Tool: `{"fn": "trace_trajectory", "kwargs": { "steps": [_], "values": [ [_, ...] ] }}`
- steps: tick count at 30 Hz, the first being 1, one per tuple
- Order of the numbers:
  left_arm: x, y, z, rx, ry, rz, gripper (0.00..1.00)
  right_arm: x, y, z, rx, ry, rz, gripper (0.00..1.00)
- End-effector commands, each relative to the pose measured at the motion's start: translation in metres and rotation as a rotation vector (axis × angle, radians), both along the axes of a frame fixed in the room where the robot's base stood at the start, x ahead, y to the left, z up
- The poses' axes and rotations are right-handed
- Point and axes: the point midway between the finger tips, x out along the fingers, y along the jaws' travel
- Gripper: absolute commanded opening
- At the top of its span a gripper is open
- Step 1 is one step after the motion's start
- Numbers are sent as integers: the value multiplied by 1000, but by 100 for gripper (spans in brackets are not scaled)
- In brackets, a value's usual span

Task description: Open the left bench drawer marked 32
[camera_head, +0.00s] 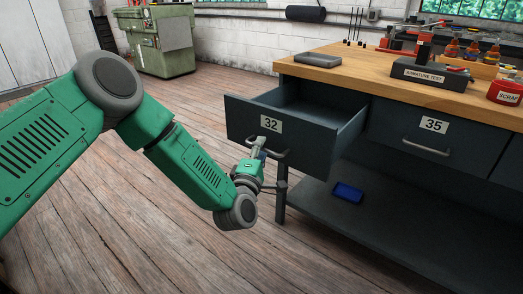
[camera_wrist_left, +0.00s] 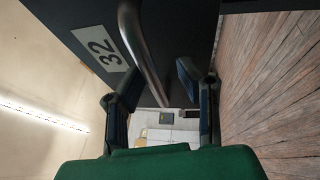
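The left bench drawer marked 32 (camera_head: 296,143) is pulled well out of the bench, and its inside shows from above. Its front also shows in the left wrist view (camera_wrist_left: 85,15), with the 32 label. Its bar handle (camera_wrist_left: 140,45) runs between the fingers of my left gripper (camera_wrist_left: 158,80). The fingers are spread to either side of the bar, with a gap visible on the right. In the head view my left gripper (camera_head: 258,150) is at the drawer's front, by the handle. My right gripper is not in view.
A shut drawer marked 35 (camera_head: 428,130) is to the right. A blue tray (camera_head: 348,192) lies on the lower shelf (camera_head: 395,222). Wooden floor is clear before the drawer.

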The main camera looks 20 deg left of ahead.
Motion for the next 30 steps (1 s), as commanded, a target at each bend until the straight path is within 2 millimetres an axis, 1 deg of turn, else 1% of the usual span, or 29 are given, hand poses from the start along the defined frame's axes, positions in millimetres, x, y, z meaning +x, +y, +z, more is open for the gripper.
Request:
{"fn": "trace_trajectory", "kwargs": {
  "steps": [4,7,15,18,21,25,30],
  "values": [
    [-5,0,0,-1,0,-1,31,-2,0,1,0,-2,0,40],
    [-17,-1,-3,-1,2,-1,31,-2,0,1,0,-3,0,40],
    [-73,-3,-14,-1,5,-1,31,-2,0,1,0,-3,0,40],
    [-91,-4,-18,-1,4,-1,31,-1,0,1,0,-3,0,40],
    [-105,-5,-20,-1,4,-1,31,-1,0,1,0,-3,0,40],
    [-115,-5,-22,-1,3,0,31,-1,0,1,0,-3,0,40],
    [-118,-5,-22,0,1,1,31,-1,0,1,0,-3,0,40]
  ]
}}
